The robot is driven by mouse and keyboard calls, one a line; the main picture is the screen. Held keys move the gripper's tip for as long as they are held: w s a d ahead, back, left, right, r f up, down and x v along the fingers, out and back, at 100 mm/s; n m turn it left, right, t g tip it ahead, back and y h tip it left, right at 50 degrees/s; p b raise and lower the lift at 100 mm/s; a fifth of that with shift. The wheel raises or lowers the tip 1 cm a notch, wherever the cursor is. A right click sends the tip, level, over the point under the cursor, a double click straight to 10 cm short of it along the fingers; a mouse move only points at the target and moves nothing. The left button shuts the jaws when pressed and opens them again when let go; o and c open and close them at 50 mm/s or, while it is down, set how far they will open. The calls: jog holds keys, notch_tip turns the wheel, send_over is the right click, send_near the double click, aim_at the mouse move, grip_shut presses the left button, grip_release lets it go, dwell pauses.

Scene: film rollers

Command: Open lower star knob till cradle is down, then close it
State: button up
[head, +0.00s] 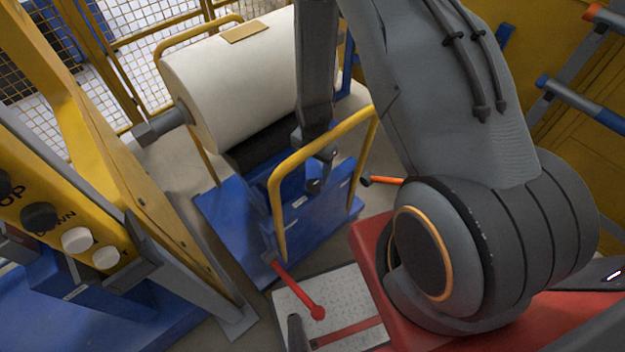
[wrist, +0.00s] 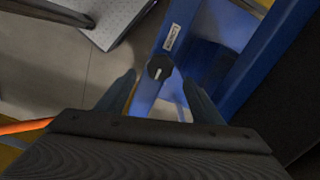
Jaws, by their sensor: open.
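In the wrist view a small round black knob (wrist: 160,68) with a pale mark sits on a blue frame. My gripper (wrist: 159,80) is open, with one finger on each side of the knob's line. I cannot tell how deep the knob lies between the fingertips. In the head view my gripper (head: 321,168) points down at the blue cart (head: 235,215), and a dark knob shows (head: 313,186) just below it. A dark cradle (head: 262,142) shows under the large white roll (head: 225,80). The gap between cradle and roll is partly hidden by my arm.
A yellow handrail (head: 310,150) rises beside my gripper. A red-knobbed lever (head: 296,290) and an orange-ended lever (head: 385,181) stand close by. A yellow post with a knob panel (head: 65,232) is at left. A grey floor plate (head: 290,309) lies in front.

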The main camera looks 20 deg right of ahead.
aim_at(314, 185)
notch_tip(314, 185, down, 4)
jog(key=shift+f+b, duration=0.1)
jog(key=shift+b, duration=0.2)
notch_tip(314, 185, down, 2)
jog(key=b, duration=0.4)
jog(key=shift+b, duration=0.4)
jog(key=shift+f+b, duration=0.15)
jog(key=shift+b, duration=0.2)
jog(key=c, duration=0.9)
jog(key=shift+a, duration=0.15)
jog(key=shift+c, duration=0.7)
